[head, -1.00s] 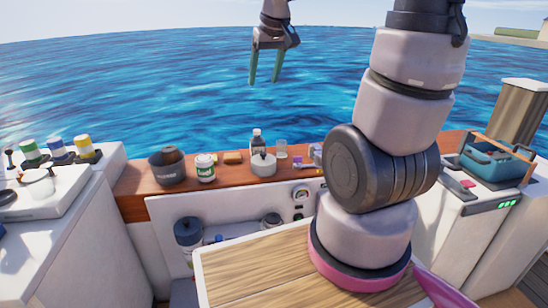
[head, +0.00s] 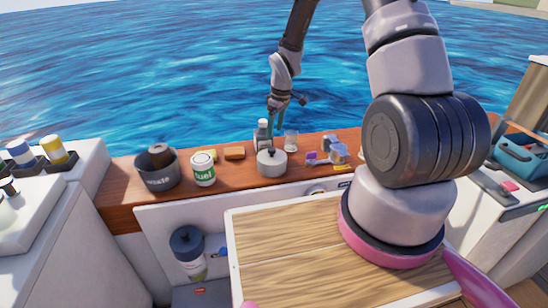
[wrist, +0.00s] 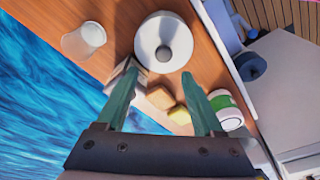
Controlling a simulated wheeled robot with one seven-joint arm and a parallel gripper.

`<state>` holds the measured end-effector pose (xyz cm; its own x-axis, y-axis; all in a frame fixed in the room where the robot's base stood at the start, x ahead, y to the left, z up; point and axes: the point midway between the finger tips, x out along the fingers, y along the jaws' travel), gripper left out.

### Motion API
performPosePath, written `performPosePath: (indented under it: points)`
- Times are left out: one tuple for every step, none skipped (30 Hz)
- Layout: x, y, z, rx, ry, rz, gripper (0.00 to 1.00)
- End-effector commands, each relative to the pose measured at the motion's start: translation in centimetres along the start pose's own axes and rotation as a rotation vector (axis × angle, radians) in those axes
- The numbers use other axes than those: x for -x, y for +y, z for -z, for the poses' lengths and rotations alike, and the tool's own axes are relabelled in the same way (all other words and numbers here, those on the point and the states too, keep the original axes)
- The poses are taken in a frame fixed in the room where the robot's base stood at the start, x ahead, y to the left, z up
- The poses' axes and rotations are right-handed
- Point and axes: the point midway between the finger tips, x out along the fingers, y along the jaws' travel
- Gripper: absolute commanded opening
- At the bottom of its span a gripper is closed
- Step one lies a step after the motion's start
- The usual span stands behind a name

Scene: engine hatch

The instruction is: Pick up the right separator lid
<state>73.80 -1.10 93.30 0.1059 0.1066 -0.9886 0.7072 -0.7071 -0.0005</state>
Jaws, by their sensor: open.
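A round, light grey, lid-like piece with a small knob on top (head: 271,163) sits on the wooden ledge. It also shows in the wrist view (wrist: 163,42), just beyond my fingertips. I cannot tell for certain whether it is the right separator lid. A separator jar with a dark cap (head: 187,243) stands below the ledge; its cap shows in the wrist view (wrist: 250,66). My gripper (head: 278,108) is above the ledge behind the grey piece, with its green fingers (wrist: 165,72) open, empty and apart from it. The right separator is hidden by the wooden board.
Small coloured items (head: 328,153) lie to the right. A wooden board (head: 285,262) covers the front.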

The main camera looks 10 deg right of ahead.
Motion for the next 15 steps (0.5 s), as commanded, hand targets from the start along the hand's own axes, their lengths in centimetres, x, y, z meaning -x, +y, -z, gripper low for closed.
performPosePath:
  points:
    - [-1.0,-0.1,-0.1,0.0,-0.003,0.002,0.69]
    - [-1.5,-0.1,-0.1,0.0,-0.003,0.001,0.69]
    - [-2.1,-0.1,-0.1,0.0,-0.004,0.002,0.69]
    - [-2.5,-0.1,-0.1,0.0,-0.003,0.002,0.69]
    - [-2.8,-0.1,-0.1,0.001,-0.002,0.001,0.69]
    - [-3.2,-0.1,-0.1,0.0,-0.002,0.001,0.69]
    - [-3.4,-0.1,-0.1,0.0,-0.002,0.001,0.69]
    - [-3.5,-0.1,-0.1,-0.001,-0.002,0.001,0.69]
    - [-3.8,-0.1,-0.1,-0.001,-0.001,0.0,0.69]
    - [-4.0,-0.1,-0.1,-0.001,-0.001,0.0,0.69]
    - [-4.2,-0.1,-0.2,-0.001,-0.001,0.0,0.69]
    - [-4.7,-0.2,-0.3,-0.002,-0.002,0.001,0.69]
    - [-5.2,-0.3,-0.4,-0.003,-0.004,0.001,0.69]
    - [-5.7,-0.4,-0.5,-0.003,-0.003,0.001,0.69]
    - [-6.3,-0.6,-0.5,-0.002,-0.003,0.001,0.69]
